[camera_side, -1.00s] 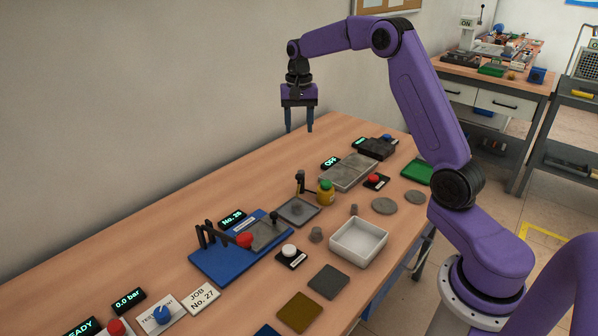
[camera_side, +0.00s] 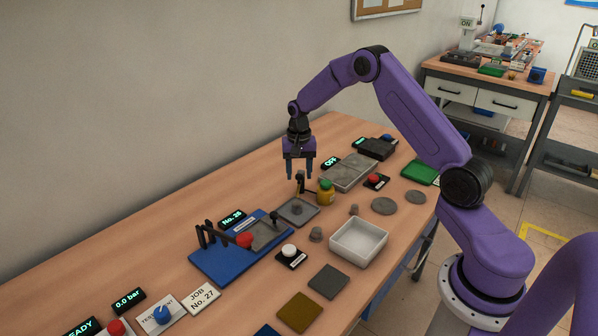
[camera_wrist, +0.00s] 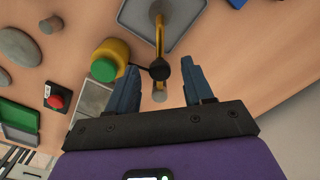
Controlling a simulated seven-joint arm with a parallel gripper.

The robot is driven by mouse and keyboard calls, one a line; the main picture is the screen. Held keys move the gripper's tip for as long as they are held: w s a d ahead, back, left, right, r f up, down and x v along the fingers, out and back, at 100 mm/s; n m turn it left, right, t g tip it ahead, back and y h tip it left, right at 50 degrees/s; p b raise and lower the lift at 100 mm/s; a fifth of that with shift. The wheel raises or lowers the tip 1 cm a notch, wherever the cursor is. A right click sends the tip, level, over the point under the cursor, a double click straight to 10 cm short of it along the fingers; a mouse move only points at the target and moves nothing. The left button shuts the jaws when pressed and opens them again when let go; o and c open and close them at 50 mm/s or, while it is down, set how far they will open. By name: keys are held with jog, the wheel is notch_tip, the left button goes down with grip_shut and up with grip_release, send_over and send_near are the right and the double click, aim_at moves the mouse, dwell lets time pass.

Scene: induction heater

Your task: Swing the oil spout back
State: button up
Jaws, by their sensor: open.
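The oil spout is a thin yellow arm with a black pivot, and in the wrist view the spout (camera_wrist: 159,35) reaches from the pivot out over a grey tray (camera_wrist: 184,15). The spout (camera_side: 298,189) also shows small in the side view, below my gripper. A yellow oil bottle (camera_wrist: 114,50) with a green cap stands beside the pivot. A small grey knob (camera_wrist: 159,96) lies just behind the pivot. My gripper (camera_side: 300,178) points down, open and empty, above the spout. In the wrist view my gripper (camera_wrist: 160,70) has its fingers on either side of the black pivot; contact cannot be told.
The grey tray (camera_side: 311,217) holds a small grey part. A blue fixture (camera_side: 211,262) with a red-knobbed lever stands to its left. A white bin (camera_side: 359,250) is in front. Grey plates and a red button (camera_side: 374,179) lie to the right.

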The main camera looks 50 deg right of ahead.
jog(key=shift+f, duration=0.1)
grip_shut()
jog(key=shift+w, duration=0.1)
jog(key=w+d+m, duration=0.1)
jog(key=w+m, duration=0.7)
jog(key=m, duration=1)
jog(key=shift+d, duration=0.4)
jog(key=shift+w, duration=0.1)
dwell(0.4)
grip_release()
